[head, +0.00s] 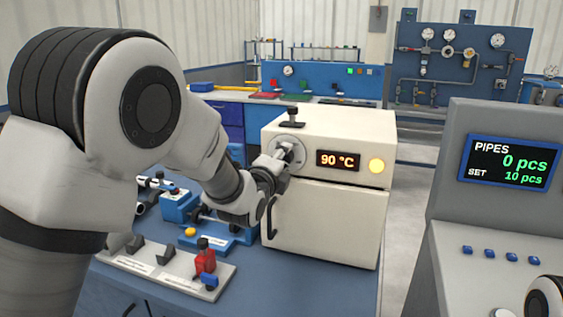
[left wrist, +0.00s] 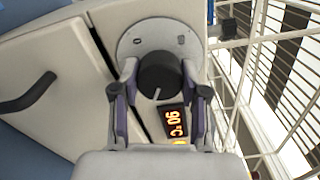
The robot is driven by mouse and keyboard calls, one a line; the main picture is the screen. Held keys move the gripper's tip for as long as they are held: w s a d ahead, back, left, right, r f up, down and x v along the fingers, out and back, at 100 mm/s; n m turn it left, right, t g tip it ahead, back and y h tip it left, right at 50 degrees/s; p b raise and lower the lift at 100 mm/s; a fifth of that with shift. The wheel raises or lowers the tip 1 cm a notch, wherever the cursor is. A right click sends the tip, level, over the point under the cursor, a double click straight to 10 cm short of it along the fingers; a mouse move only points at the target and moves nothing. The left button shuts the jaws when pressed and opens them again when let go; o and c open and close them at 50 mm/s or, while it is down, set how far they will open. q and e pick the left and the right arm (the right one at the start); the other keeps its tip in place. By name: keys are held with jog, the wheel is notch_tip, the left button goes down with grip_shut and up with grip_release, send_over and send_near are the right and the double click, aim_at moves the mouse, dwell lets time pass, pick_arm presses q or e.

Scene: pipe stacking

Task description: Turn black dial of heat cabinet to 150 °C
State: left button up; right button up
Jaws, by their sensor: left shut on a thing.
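The heat cabinet (head: 325,215) is a white box on the blue bench. Its display (head: 338,160) reads 90 °C in orange, and it also shows sideways in the left wrist view (left wrist: 174,122). The black dial (left wrist: 160,76) sits on a round grey plate (left wrist: 136,42); a short white mark shows on its face. My left gripper (head: 280,163) is at the plate. In the left wrist view its fingers (left wrist: 159,82) are closed on both sides of the dial. In the head view the gripper hides most of the dial.
A round yellow lamp (head: 376,166) glows beside the display. The cabinet's door has a dark handle (head: 271,218). A black clamp-like part (head: 292,117) stands on the cabinet's top. A grey console (head: 510,176) stands at right. A fixture with a red clamp (head: 205,257) is on the bench's front.

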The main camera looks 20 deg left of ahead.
pick_arm(q)
jog(key=shift+r, duration=0.1)
dwell(0.4)
jog(key=o, duration=1.1)
jog(key=shift+d, duration=0.1)
jog(key=shift+o, duration=0.2)
jog(key=s, duration=1.2)
jog(key=shift+a, duration=0.2)
